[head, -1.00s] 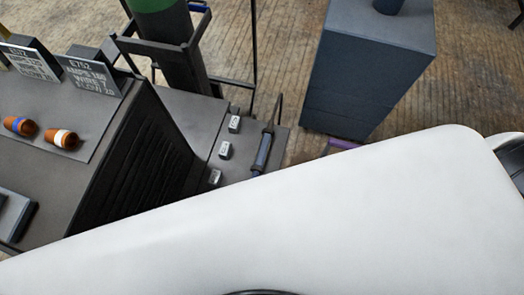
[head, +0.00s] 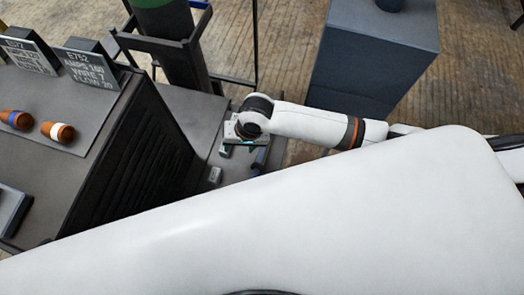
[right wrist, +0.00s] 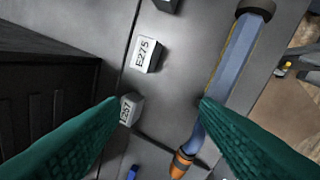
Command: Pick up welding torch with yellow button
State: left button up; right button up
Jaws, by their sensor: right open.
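A welding torch (right wrist: 233,70) with a blue-grey handle lies on a dark metal surface in the right wrist view. It has a dark collar at the top and a copper-orange tip at the bottom. A thin yellow strip shows along its left side; whether this is a button I cannot tell. My right gripper (right wrist: 157,103) is open, with green fingers, and looks down over the surface. Its right fingertip overlaps the torch in the picture; the torch is not between the fingers. In the head view my right gripper (head: 238,140) partly hides the torch (head: 262,157). My left gripper is not in view.
Small label blocks, E275 (right wrist: 146,54) and another (right wrist: 131,109), stand left of the torch. A dark ribbed cabinet (head: 135,160) rises to the left, with two copper nozzles on top. A gas cylinder (head: 170,45) and a blue-grey box (head: 375,55) stand behind.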

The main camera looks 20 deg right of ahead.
aim_at(262, 151)
jog(key=d+m+g+h, duration=0.1)
jog(key=d+m+h, duration=0.25)
jog(key=d, duration=0.35)
jog(key=shift+y, duration=0.35)
jog(key=f, duration=0.3)
jog(key=f+b, duration=0.1)
jog(key=f, duration=0.7)
jog(key=shift+w+a+f+b, duration=0.15)
jog(key=shift+w+b, duration=0.2)
jog(key=shift+w, duration=0.05)
jog(key=c, duration=1.2)
